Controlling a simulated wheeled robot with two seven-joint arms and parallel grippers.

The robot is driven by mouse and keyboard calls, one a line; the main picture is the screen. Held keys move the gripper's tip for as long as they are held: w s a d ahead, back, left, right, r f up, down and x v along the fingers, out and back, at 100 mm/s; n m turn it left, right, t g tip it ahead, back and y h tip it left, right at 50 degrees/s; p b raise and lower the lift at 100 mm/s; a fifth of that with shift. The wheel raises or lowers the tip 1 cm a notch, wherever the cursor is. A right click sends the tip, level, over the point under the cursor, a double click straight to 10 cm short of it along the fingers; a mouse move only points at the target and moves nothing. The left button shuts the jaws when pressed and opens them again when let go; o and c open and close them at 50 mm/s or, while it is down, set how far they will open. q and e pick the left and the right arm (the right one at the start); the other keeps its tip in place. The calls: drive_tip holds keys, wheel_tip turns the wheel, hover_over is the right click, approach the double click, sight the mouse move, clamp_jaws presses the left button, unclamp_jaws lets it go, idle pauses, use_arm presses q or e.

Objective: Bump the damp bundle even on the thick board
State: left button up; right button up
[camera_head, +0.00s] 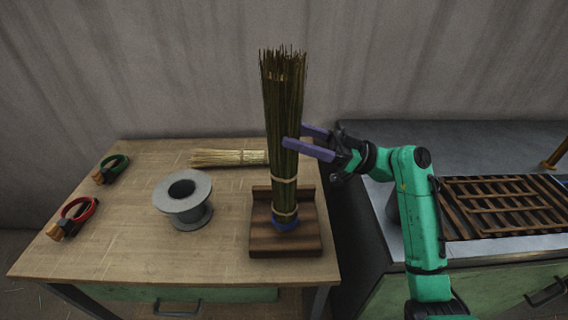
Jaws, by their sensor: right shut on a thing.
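The damp bundle (284,95) is dark greenish straw, tied with pale bands low down and with a blue band at its foot. It stands close to upright over the thick board (285,245), a dark brown wooden block with a raised back edge. Its foot looks to be at the board's surface; I cannot tell whether they touch. My right gripper (296,139) comes from the right and is shut on the bundle around its mid-height, its purple fingers at the stalks. My left gripper is not in view.
A grey spool (183,199) stands left of the board. A pale straw bundle (229,158) lies behind. A green coil (110,168) and a red coil (73,216) lie at the left. A brown slatted rack (505,207) sits on the right counter. The table's front left is clear.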

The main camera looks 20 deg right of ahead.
sight(297, 117)
drive_tip(key=shift+f+b, duration=0.75)
drive_tip(key=shift+r+p, duration=0.3)
drive_tip(key=shift+r, duration=0.3)
drive_tip(key=shift+r+p, duration=0.5)
drive_tip(key=shift+r, duration=1.55)
